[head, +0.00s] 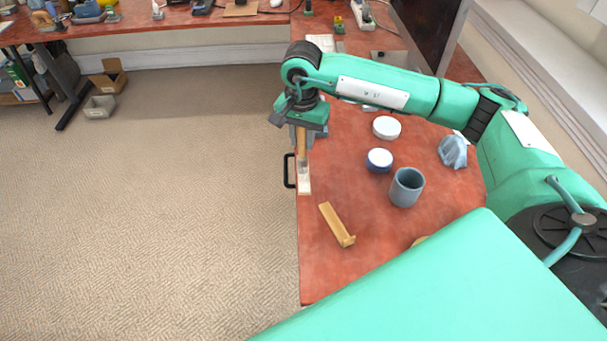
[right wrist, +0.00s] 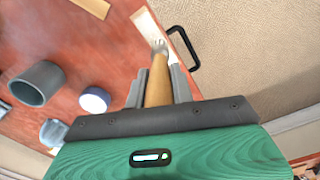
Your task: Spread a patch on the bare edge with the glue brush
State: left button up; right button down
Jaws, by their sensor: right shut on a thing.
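My right gripper (head: 303,138) is above the left edge of the red table, pointing down. It is shut on the wooden handle of the glue brush (right wrist: 158,82), which also shows in the head view (head: 301,144). The brush's pale head (right wrist: 159,47) is over a pale bare edge strip (right wrist: 146,25) on the table rim, seen in the head view (head: 304,186) below the gripper. Whether the bristles touch it I cannot tell. A blue-grey pot (head: 406,187) stands upright to the right. My left gripper is not in view.
A wooden strip (head: 336,225) lies on the red table (head: 330,275). A white-topped blue jar (head: 379,160), a white round lid (head: 387,127) and a crumpled blue cloth (head: 453,152) sit farther right. A black handle (head: 289,171) sticks out past the edge. Open carpet lies left.

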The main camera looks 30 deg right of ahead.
jog(key=shift+f, duration=0.85)
dwell(0.4)
